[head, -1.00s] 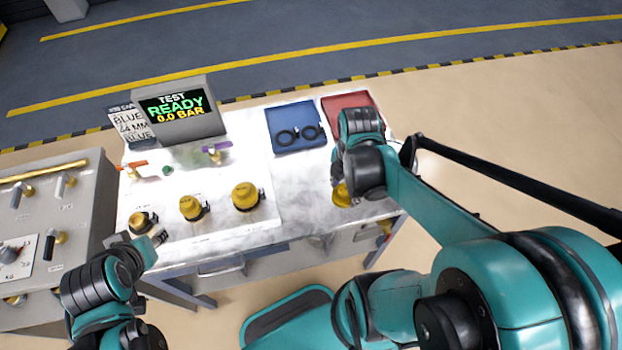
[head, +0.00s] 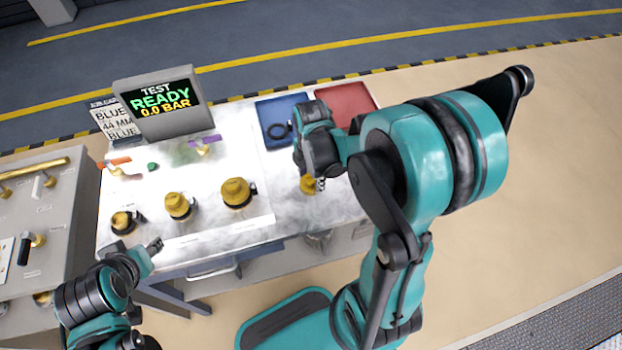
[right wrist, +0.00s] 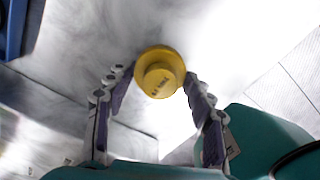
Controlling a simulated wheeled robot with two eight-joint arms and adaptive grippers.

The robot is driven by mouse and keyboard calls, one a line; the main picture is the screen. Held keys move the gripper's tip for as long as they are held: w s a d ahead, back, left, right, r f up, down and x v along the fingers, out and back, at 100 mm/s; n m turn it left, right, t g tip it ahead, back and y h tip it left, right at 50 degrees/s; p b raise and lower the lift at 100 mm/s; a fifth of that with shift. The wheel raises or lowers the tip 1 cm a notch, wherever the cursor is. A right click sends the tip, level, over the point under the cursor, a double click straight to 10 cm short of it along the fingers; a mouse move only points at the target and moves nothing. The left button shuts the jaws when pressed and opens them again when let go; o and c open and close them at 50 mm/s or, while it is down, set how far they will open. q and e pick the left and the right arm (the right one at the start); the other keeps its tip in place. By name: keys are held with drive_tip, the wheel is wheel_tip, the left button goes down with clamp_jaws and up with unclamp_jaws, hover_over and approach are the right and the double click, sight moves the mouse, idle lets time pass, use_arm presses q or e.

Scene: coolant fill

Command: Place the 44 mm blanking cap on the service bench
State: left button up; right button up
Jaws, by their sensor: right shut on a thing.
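A yellow blanking cap (head: 308,186) is held by my right gripper (right wrist: 158,78) over the right part of the service bench (head: 285,215). In the right wrist view the cap (right wrist: 160,72) sits between the two fingertips, with small dark lettering I cannot read. The gripper is shut on it. I cannot tell whether the cap touches the bench top. In the head view my right wrist hides most of the fingers. My left gripper (head: 148,252) hangs at the bench's front left edge, and its jaw opening is unclear.
Several yellow-topped fittings, one of them large (head: 237,192), stand on the left panel. Behind are a display (head: 160,103) reading READY 0.0 BAR and a sign (head: 113,122) reading BLUE 44 MM. A blue tray (head: 270,108) with black rings and a red tray (head: 345,97) lie at the back.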

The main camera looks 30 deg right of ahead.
drive_tip(key=shift+r, duration=0.1)
drive_tip(key=shift+s, duration=0.1)
drive_tip(key=o, duration=1)
drive_tip(key=shift+o, duration=0.2)
wheel_tip(320, 180, up, 11)
drive_tip(key=p, duration=0.4)
drive_tip(key=s+a+r+m+t, duration=0.5)
drive_tip(key=a+r+m+t, duration=0.1)
drive_tip(key=m, duration=1.3)
drive_tip(key=shift+a+r+m+t, duration=0.35)
drive_tip(key=shift+a+m+t, duration=0.05)
drive_tip(key=shift+a+t, duration=0.2)
